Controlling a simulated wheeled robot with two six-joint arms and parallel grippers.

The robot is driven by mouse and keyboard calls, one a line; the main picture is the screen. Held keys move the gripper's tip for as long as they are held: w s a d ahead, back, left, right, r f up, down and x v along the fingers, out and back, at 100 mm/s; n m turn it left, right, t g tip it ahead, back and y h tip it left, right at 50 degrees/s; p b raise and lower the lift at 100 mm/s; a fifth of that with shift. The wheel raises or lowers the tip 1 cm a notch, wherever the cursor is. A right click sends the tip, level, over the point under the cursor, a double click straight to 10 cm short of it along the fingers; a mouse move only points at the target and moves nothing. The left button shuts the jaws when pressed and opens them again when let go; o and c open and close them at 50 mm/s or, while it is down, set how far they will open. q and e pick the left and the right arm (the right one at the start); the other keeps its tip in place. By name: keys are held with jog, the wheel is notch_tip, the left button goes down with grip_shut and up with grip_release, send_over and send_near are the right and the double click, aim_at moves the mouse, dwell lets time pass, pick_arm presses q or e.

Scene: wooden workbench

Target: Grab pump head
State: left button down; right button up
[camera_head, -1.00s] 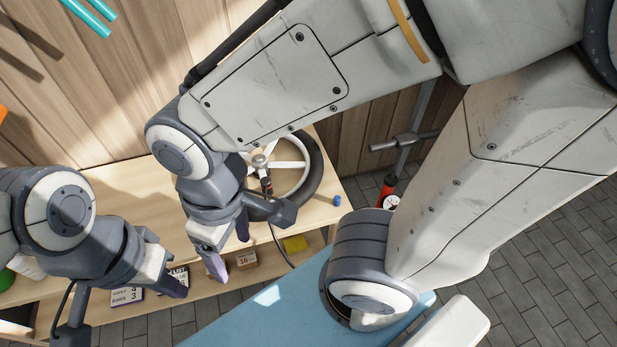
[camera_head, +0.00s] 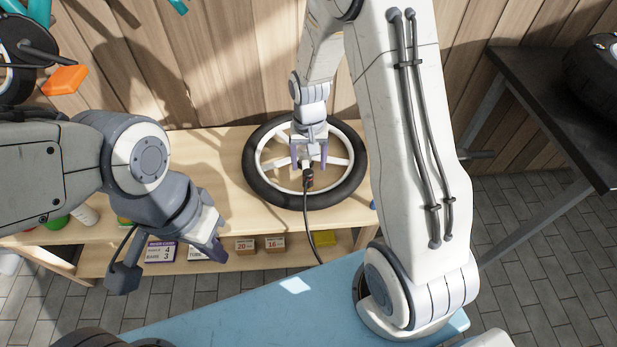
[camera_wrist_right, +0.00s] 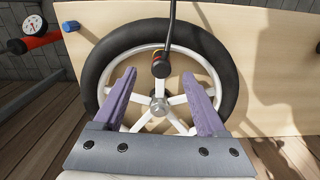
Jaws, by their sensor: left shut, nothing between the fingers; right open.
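The pump head (camera_head: 308,178) is a small dark piece with a red band, on the end of a black hose. It is over the wheel's spokes, near the hub; whether it is fixed to the wheel is unclear. In the right wrist view the pump head (camera_wrist_right: 160,66) shows between the lines of the two purple fingers, near their tips. My right gripper (camera_head: 309,161) is open and empty above the wheel (camera_head: 257,188), close to the pump head. My left gripper (camera_head: 218,252) is shut and empty, in front of the bench at the left.
The wheel lies on the wooden bench (camera_head: 215,180). Small labelled boxes (camera_head: 246,245) sit on the lower shelf. In the right wrist view a red pump with a gauge (camera_wrist_right: 33,25) and a small blue cap (camera_wrist_right: 70,26) are at the upper left. A dark table (camera_head: 545,110) stands right.

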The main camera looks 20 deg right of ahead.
aim_at(308, 172)
jog(key=f, duration=0.2)
jog(key=f+b, duration=0.1)
jog(key=f, duration=0.3)
jog(key=shift+w+f, duration=0.25)
jog(key=shift+f, duration=0.1)
grip_shut()
